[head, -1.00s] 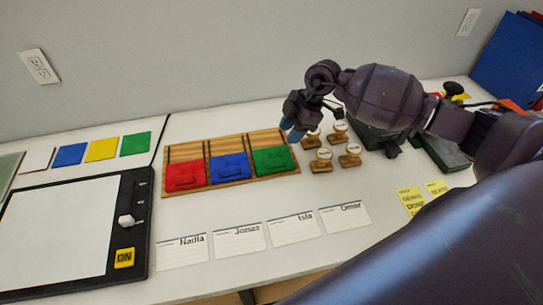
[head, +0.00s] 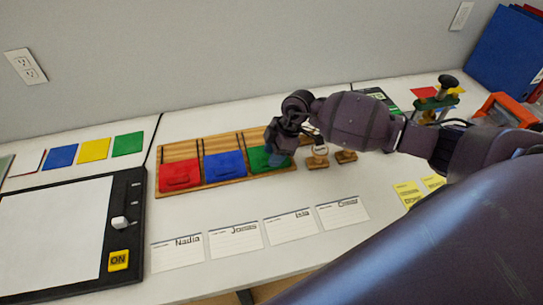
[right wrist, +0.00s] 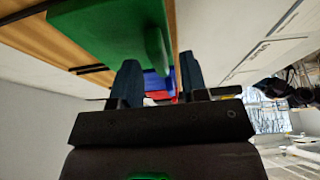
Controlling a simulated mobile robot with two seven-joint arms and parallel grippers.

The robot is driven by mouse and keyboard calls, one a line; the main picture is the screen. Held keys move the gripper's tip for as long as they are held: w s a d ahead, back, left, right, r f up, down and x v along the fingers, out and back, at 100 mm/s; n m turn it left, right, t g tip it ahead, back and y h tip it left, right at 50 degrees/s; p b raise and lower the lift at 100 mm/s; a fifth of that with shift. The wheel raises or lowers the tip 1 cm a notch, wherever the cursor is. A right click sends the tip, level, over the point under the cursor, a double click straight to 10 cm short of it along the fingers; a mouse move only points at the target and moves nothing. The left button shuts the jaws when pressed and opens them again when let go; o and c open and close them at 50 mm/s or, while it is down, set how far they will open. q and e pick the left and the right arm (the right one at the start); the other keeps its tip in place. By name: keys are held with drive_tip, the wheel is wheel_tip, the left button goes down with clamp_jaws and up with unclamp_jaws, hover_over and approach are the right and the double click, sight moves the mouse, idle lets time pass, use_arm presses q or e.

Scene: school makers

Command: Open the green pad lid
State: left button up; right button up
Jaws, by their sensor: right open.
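The green pad lid (head: 258,158) lies closed at the right end of a wooden rack (head: 200,186), partly hidden by my right gripper (head: 279,152). The gripper is at the lid's right side. In the right wrist view, the green lid (right wrist: 105,28) is close above the fingers, and its raised edge or handle shows near the gap between them. The two fingers (right wrist: 160,82) are apart, with nothing clearly held. I cannot tell whether they touch the lid. My left gripper is not in view.
The red pad lid (head: 180,175) and blue pad lid (head: 224,166) are on the same rack, to the left. Wooden stamps (head: 317,160) stand just right of the gripper. Name cards (head: 290,225) lie in front. A black-framed board (head: 65,235) is at left.

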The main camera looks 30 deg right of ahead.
drive_tip(key=shift+w+a+f, duration=0.1)
drive_tip(key=shift+a+f, duration=0.1)
drive_tip(key=shift+f, duration=0.35)
drive_tip(key=shift+c, duration=0.4)
clamp_jaws()
